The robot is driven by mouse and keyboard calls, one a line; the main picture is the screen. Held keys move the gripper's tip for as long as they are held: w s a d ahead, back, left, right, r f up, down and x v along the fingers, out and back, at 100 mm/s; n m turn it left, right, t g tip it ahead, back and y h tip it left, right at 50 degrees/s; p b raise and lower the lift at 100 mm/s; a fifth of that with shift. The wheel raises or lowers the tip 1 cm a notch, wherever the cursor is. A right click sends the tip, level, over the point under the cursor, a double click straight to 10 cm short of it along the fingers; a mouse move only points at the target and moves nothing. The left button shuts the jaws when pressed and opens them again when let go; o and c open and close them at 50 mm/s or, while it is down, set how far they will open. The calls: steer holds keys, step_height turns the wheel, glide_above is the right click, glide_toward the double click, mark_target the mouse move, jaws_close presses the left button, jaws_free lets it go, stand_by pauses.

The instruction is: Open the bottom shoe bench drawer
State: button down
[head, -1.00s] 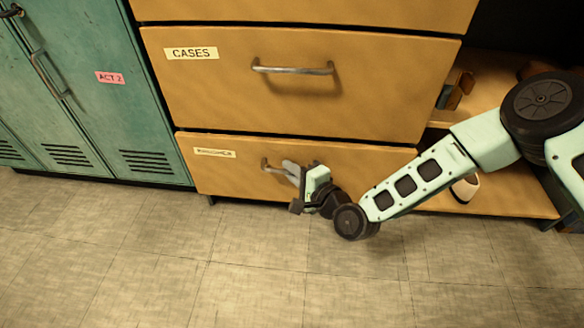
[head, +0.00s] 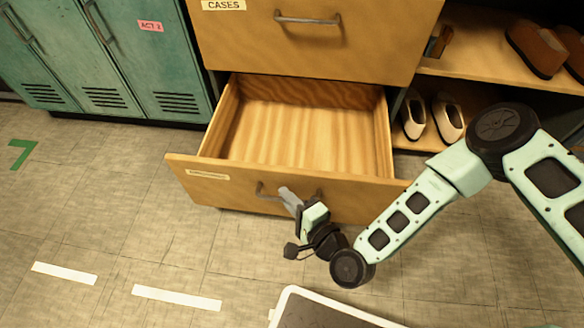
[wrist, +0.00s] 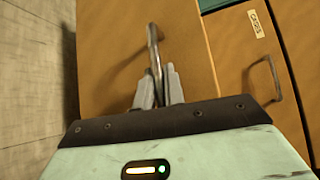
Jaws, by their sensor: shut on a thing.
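The bottom shoe bench drawer (head: 330,200) stands pulled far out in the head view, and its bare wooden inside shows no contents. Its front has a small label and a grey bar handle (head: 266,192). My gripper (head: 290,200) is at this handle, with its fingers shut on the bar. In the wrist view the two fingers (wrist: 158,88) close on either side of the handle (wrist: 154,48) of the drawer front. The fingers cover part of the handle in the head view.
The drawer labelled CASES (head: 320,45) above is shut. Green lockers (head: 140,60) stand at the left. Open shelves at the right hold pale shoes (head: 448,116) and brown shoes (head: 537,46). A white-rimmed dark object (head: 285,300) is at the bottom edge. Floor at the left is clear.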

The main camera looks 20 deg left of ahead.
steer(key=shift+s+d+p, duration=0.2)
steer(key=shift+s+d, duration=0.05)
steer(key=shift+s, duration=0.55)
steer(key=shift+s+d+p, duration=0.15)
steer(key=shift+s+d, duration=0.05)
steer(key=shift+s, duration=0.55)
steer(key=c, duration=1.8)
jaws_free()
steer(key=shift+o, duration=0.2)
steer(key=p+v, duration=0.4)
steer(key=v, duration=0.8)
steer(key=shift+p, duration=0.4)
